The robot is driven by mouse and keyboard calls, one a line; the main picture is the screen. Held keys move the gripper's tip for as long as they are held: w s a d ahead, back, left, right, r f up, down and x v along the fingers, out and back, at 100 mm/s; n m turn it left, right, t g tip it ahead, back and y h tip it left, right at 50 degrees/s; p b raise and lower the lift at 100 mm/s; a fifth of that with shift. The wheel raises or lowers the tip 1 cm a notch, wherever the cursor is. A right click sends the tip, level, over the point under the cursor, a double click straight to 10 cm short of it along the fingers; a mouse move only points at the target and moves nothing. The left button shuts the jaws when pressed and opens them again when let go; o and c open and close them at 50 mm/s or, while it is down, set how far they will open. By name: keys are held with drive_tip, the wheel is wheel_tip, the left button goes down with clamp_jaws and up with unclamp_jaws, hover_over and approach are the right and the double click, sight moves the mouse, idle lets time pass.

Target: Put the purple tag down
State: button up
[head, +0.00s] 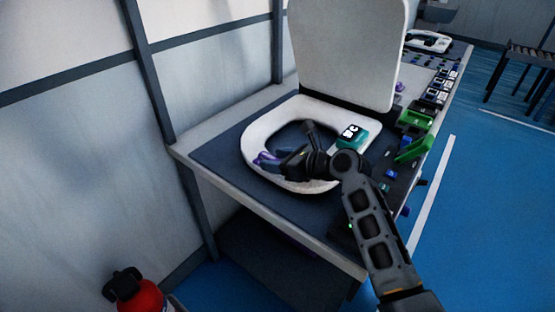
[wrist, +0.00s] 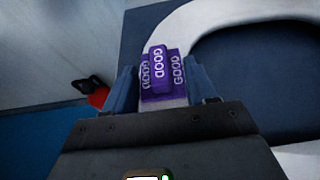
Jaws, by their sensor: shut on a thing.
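The purple tag (wrist: 160,72), marked "GOOD" several times, sits between the two blue fingers of my gripper (wrist: 162,88) in the wrist view. My gripper is shut on it. In the head view, the purple tag (head: 268,157) shows at the tip of my gripper (head: 274,160), over the front left part of the white toilet seat ring (head: 262,127). The ring also shows behind the tag in the wrist view (wrist: 185,28). I cannot tell whether the tag touches the ring.
The raised white lid (head: 345,50) stands behind the ring. A teal device (head: 351,138) sits on the ring's right side. Green holders (head: 412,148) and small parts lie to the right on the dark mat (head: 222,150). A red extinguisher (head: 135,292) stands at lower left.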

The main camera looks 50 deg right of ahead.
drive_tip(key=o, duration=1)
drive_tip(key=shift+o, duration=0.2)
drive_tip(key=v, duration=1.2)
